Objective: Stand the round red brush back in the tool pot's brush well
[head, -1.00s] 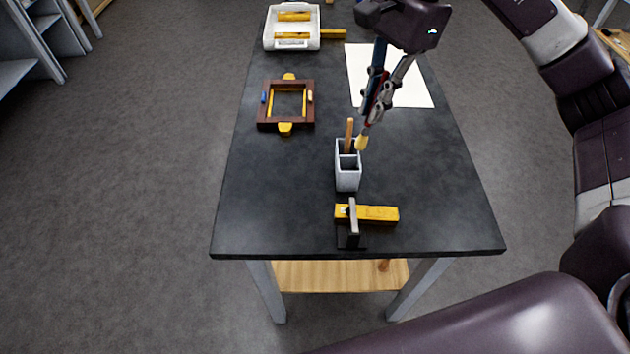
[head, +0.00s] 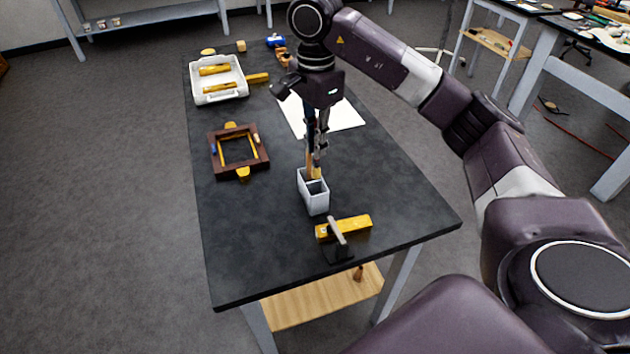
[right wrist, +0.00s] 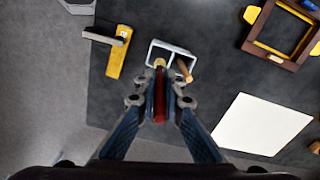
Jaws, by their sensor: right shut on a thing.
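The round red brush is in my right gripper (head: 318,148), which is shut on it. In the right wrist view the red handle (right wrist: 160,100) lies between the fingers, and its pale yellow tip (right wrist: 159,63) points at the tool pot. The grey tool pot (head: 315,201) stands upright on the dark bench with two openings visible. A wooden stick (right wrist: 184,69) stands tilted in one opening. The brush tip is at the rim near the other opening; I cannot tell whether it is inside. My left gripper is not in view.
A yellow block with a grey upright piece (head: 343,228) lies near the bench's front edge. A brown frame (head: 215,158) and a white tray (head: 219,97) are on the left. White paper (head: 345,117) lies behind the pot. The bench right of the pot is clear.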

